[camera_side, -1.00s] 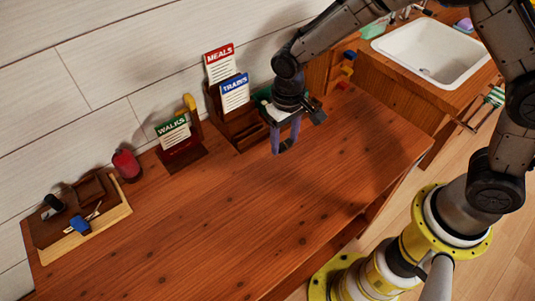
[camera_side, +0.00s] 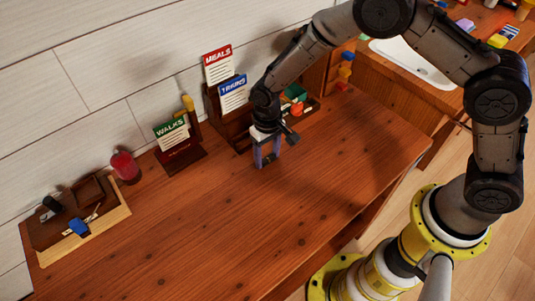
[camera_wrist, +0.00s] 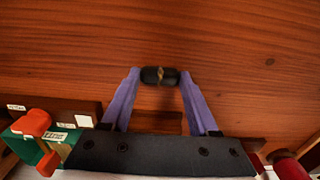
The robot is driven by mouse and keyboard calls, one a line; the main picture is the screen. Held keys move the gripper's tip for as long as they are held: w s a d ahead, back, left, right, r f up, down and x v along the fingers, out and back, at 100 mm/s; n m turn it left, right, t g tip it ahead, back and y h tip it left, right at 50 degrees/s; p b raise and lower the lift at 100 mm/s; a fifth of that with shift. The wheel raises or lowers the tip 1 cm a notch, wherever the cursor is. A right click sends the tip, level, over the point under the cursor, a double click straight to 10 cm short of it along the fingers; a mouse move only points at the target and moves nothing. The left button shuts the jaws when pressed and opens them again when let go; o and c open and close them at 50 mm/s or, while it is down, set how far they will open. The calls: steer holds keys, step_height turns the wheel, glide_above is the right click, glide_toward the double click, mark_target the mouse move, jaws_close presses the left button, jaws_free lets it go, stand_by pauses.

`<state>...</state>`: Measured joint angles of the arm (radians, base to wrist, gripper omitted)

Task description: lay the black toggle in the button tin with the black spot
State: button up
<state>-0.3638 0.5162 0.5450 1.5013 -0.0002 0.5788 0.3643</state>
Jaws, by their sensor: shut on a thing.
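My gripper (camera_side: 267,160) is above the wooden desk, in front of the letter rack, pointing down. In the side view the toggle is too small to make out between the fingers. I cannot make out a button tin with a black spot in either view.
A rack with cards (camera_side: 232,95) stands behind my gripper, a green box (camera_side: 295,91) with a red-orange thing to its right. A WALKS card holder (camera_side: 171,132), red jar (camera_side: 125,166) and wooden tray (camera_side: 108,222) stand left. The desk's front is clear.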

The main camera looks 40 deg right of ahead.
steer(key=shift+f, duration=0.2)
steer(key=o, duration=1.3)
steer(key=shift+r, duration=0.15)
step_height(320, 180, up, 12)
steer(key=shift+r, duration=0.1)
step_height(320, 180, up, 9)
steer(key=t, duration=0.1)
glide_above(267, 158)
steer(key=s+d, duration=0.4)
steer(key=d, duration=0.1)
steer(key=s+d+r+t, duration=0.2)
steer(key=s+d+r, duration=0.3)
steer(key=r, duration=0.1)
steer(key=shift+t, duration=0.7)
steer(key=s+d+r, duration=0.1)
steer(key=s, duration=0.2)
steer(key=s+d+r, duration=0.1)
steer(key=s, duration=0.2)
steer(key=s+d+r, duration=0.1)
steer(key=s+d, duration=0.1)
steer(key=s, duration=0.1)
steer(key=shift+s+r, duration=0.1)
steer(key=shift+s, duration=0.2)
steer(key=shift+o, duration=0.6)
steer(key=s+d+f+t, duration=0.1)
steer(key=s+d, duration=0.1)
steer(key=s, duration=0.5)
